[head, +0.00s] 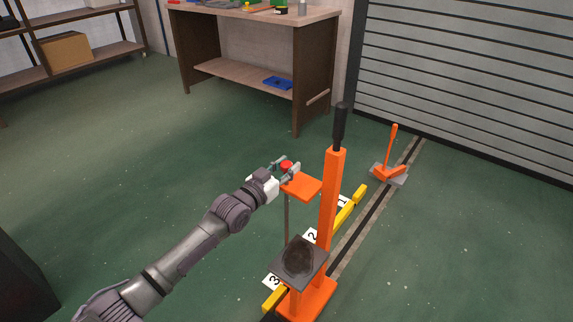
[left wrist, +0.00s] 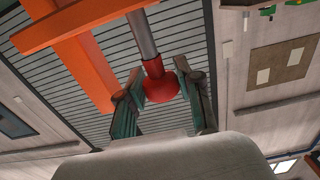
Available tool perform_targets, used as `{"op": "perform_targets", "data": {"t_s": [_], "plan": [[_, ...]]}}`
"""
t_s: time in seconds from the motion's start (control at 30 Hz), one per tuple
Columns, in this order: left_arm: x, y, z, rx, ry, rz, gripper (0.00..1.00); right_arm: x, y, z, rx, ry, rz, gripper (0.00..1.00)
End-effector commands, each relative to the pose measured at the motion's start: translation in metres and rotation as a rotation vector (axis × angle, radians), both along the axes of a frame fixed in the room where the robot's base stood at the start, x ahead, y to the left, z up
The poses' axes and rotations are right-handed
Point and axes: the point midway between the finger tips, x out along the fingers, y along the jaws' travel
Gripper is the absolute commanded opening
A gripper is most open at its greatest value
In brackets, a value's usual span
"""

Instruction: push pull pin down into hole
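The pull pin has a round red knob (head: 286,166) at the top of the stand. In the left wrist view the red knob (left wrist: 159,84) sits at the end of a grey shaft (left wrist: 141,34). My left gripper (head: 284,168) has its fingers on both sides of the knob. In the left wrist view the fingers (left wrist: 159,70) look close against it. An orange plate (head: 306,187) juts from the orange post (head: 328,205) beside the gripper. A thin grey rod (head: 286,215) runs down below it. The hole is not visible. My right gripper is not in view.
A grey platform with a dark round patch (head: 299,257) is low on the stand. A smaller orange-handled part (head: 391,160) stands behind right by the shutter (head: 470,70). A workbench (head: 255,60) stands at the back. The green floor on the left is clear.

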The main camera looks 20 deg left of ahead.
Motion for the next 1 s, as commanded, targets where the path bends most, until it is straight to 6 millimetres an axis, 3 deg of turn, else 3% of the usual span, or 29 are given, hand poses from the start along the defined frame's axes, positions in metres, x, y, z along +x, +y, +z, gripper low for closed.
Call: {"op": "perform_targets", "data": {"t_s": [0.03,0.13,0.53,1.0], "plan": [[-0.001,0.000,-0.003,0.002,0.005,0.000,0.45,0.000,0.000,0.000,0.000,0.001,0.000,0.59],[0.000,0.000,-0.002,0.001,0.002,0.000,0.59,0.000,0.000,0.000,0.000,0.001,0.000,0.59],[-0.008,0.003,0.000,-0.001,-0.001,0.000,0.59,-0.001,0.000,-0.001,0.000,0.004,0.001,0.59],[-0.094,0.033,-0.001,0.000,0.002,-0.001,0.59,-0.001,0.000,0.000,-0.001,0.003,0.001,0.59]]}}
